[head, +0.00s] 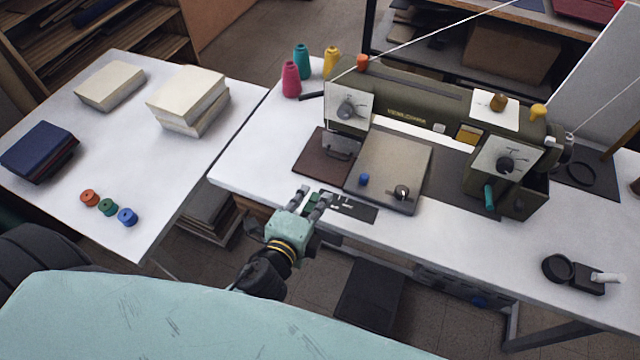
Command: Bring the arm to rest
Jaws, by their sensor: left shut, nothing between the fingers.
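My left gripper (312,194) reaches up from the bottom centre to the front edge of the sewing table (245,168). Its fingers are shut with nothing held. The fingertips are over or just in front of a dark plate (352,208) with light markings. A small dark green patch shows by the fingers; I cannot tell what it is. My right gripper is out of view.
An olive sewing machine (425,112) stands behind the gripper, with a brown cover (320,152) and thread cones (291,78) nearby. A left table (165,185) holds pale stacks (190,97), a dark blue stack (40,150) and small spools (108,207). A gap separates the tables.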

